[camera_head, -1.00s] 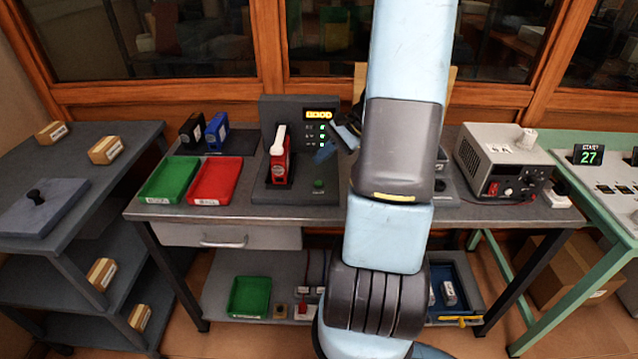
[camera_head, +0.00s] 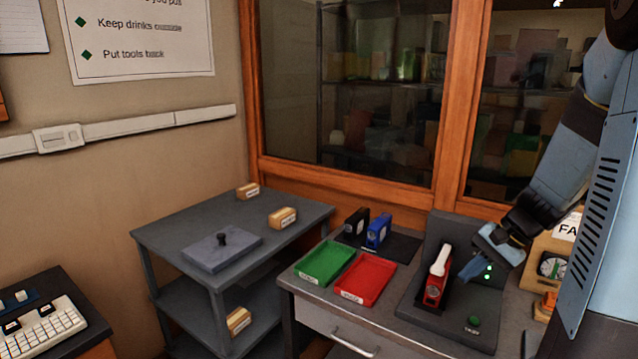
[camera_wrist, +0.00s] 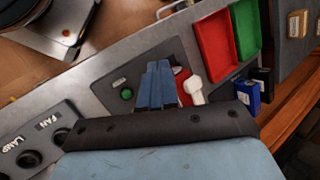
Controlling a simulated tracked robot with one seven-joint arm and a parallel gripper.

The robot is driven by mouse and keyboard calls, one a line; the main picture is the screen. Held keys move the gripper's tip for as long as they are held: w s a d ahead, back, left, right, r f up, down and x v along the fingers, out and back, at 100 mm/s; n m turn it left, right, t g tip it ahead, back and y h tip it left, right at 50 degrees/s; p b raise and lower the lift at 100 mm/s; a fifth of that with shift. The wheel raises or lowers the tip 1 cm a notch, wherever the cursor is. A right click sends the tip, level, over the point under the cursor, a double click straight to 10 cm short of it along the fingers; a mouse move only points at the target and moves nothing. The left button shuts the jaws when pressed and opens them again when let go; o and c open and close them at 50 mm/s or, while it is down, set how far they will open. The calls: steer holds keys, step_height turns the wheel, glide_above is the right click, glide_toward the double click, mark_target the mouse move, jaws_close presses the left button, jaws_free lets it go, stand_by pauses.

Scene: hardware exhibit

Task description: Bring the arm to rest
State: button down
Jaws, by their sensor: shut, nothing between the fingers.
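My gripper (camera_head: 488,262) is shut and empty at the end of my arm, on the right of the head view. It is in front of the dark test stand (camera_head: 446,312), which holds a red device with a white lever (camera_head: 436,283). In the wrist view, my shut blue fingers (camera_wrist: 155,85) point toward the stand, close to the red device (camera_wrist: 183,82) and its white lever (camera_wrist: 195,90). A green button (camera_wrist: 126,94) lies left of the fingertips. I cannot tell the exact gap between fingers and stand.
A green tray (camera_head: 325,262) and a red tray (camera_head: 365,279) lie left of the stand. Black (camera_head: 355,222) and blue (camera_head: 378,231) devices stand behind them. A grey cart (camera_head: 174,240) with wooden blocks is further left. A keyboard (camera_head: 42,328) is at lower left.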

steer(key=s+a+r+n+t+h, duration=0.2)
steer(key=s+a+r+n+h, duration=0.1)
steer(key=s+r, duration=0.4)
steer(key=s+a+r+n+t+h, duration=0.2)
steer(key=s+a+r+n, duration=0.4)
steer(key=r, duration=0.3)
steer(key=shift+s+a+h, duration=0.35)
steer(key=shift+s+h, duration=0.25)
